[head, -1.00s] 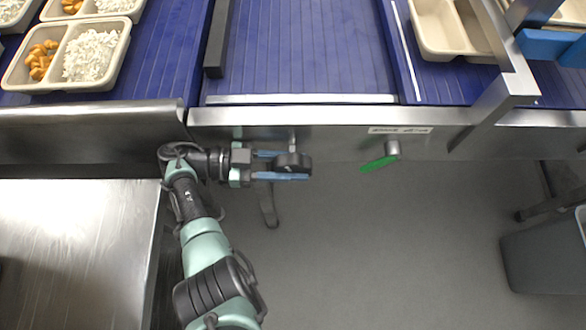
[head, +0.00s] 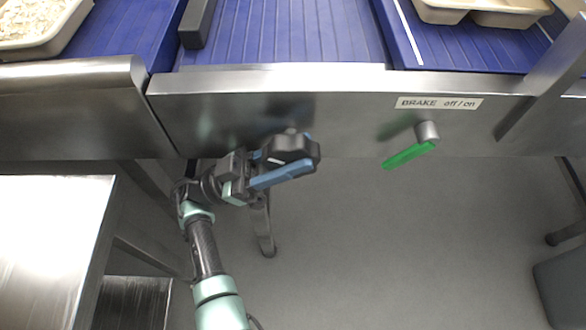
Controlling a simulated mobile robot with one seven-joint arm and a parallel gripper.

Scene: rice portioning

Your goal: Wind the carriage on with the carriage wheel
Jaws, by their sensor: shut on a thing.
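The carriage wheel, a black lobed hand knob (head: 292,149), sits on the steel front panel below the blue belt. My gripper (head: 284,164) has its blue fingers on either side of the knob and is shut on it. The fingers tilt up to the right. The near finger shows below the knob; the far one is mostly hidden behind it. The carriage itself I cannot make out for certain.
A green brake lever (head: 409,154) hangs on the panel to the right, under a label (head: 438,103) reading "BRAKE off/on". A tray of rice (head: 62,46) is at the upper left, an empty tray (head: 484,18) at the upper right. A steel table (head: 50,240) stands at the lower left.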

